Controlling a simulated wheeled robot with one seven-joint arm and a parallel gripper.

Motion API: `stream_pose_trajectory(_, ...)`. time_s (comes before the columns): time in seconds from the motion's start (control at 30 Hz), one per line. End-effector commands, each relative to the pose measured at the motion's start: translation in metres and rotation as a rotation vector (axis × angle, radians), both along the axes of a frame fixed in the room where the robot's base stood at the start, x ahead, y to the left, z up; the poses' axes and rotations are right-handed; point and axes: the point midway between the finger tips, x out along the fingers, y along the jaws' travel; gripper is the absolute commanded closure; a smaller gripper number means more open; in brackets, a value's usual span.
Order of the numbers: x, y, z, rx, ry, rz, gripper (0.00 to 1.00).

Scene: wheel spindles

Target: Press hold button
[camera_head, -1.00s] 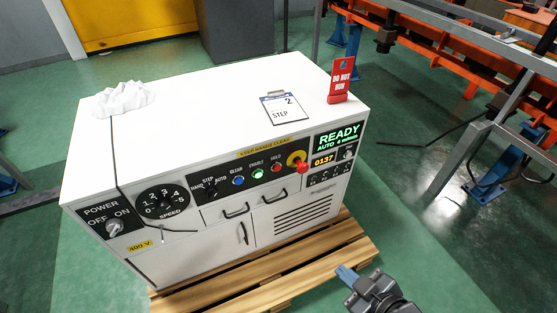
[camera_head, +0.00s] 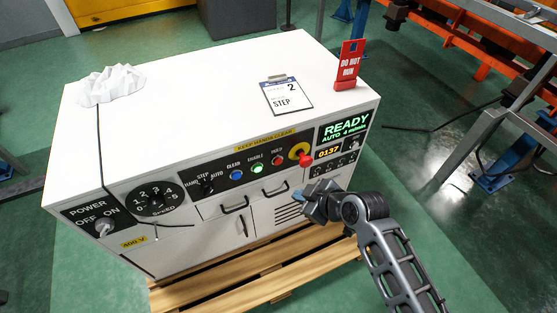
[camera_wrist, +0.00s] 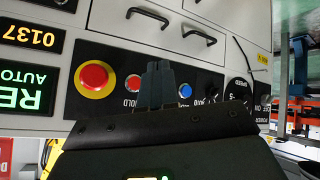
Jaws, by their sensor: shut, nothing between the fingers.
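The hold button (camera_head: 277,162) is a small red button on the cabinet's black front panel, under its HOLD label. In the wrist view, which is upside down, the hold button (camera_wrist: 134,83) shows just left of my gripper's fingers. My gripper (camera_head: 302,199) is shut and empty, in front of the cabinet, below and right of the hold button in the head view. In the wrist view my gripper (camera_wrist: 160,68) covers the place between the hold button and the blue button, hiding the green one. No contact with the panel can be made out.
A red emergency stop (camera_head: 306,160) on a yellow disc sits right beside the hold button. The lit green enable button (camera_head: 257,169) and blue clear button (camera_head: 237,175) are to its left. The display (camera_head: 345,127) reads READY. Drawer handles (camera_head: 235,205) stick out below.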

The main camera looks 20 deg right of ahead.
Motion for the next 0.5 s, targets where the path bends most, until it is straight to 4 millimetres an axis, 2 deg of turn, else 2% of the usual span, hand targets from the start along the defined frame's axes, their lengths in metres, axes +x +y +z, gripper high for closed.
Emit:
stream_pose_trajectory(0.27, 0.007, 0.0, -0.001, 0.0, -0.001, 0.0, 1.0)
stream_pose_trajectory(0.5, 0.035, 0.0, -0.002, 0.001, -0.003, -0.001, 1.0)
